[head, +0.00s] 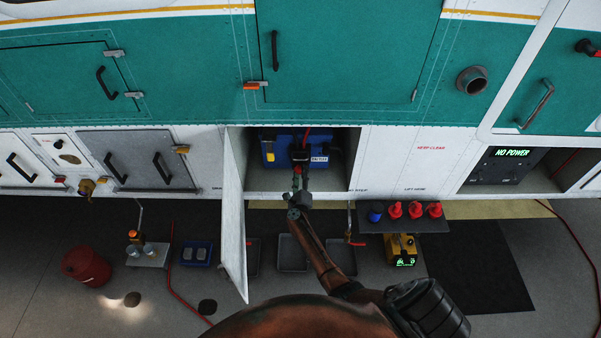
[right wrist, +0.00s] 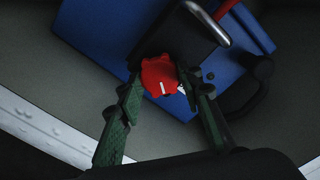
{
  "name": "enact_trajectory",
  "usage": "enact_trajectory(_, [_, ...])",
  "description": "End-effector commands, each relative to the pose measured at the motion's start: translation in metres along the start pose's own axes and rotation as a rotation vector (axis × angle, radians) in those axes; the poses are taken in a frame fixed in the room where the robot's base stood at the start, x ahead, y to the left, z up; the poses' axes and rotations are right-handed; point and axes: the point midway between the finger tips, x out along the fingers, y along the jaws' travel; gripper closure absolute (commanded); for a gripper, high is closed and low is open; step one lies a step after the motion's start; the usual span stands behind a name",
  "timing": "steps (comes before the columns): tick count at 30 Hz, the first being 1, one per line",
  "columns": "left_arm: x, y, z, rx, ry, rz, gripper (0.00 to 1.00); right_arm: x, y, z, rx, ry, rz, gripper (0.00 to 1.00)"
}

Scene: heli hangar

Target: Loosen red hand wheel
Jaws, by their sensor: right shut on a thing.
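The red hand wheel (right wrist: 160,76) shows in the right wrist view, with a white mark on its face. It sits in front of a blue unit (right wrist: 108,32). My right gripper (right wrist: 160,88) has its green fingers on either side of the wheel and is shut on it. In the head view the right gripper (head: 299,168) reaches into the open bay, in front of the blue unit (head: 281,147), and largely hides the wheel. My left gripper is not in view.
The bay's white door (head: 232,230) hangs open on the left, close to my right arm. The bay floor (head: 338,180) has some free room. Below stand grey trays (head: 292,254), a dark shelf with red and blue items (head: 400,226) and a yellow device (head: 402,248). A black hose (right wrist: 250,92) curves beside the wheel.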

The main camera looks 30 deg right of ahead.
Motion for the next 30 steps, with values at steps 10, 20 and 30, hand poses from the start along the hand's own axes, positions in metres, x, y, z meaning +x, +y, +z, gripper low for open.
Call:
enact_trajectory(10, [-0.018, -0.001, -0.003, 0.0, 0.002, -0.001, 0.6, 0.0, 0.0, 0.002, -0.328, -0.001, 0.003, 0.91])
enact_trajectory(20, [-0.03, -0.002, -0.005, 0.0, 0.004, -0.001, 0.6, 0.0, 0.001, 0.002, -0.64, -0.001, 0.003, 0.91])
enact_trajectory(30, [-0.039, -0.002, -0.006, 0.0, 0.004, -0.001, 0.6, 0.0, 0.001, 0.002, -0.963, -0.002, 0.003, 0.91])
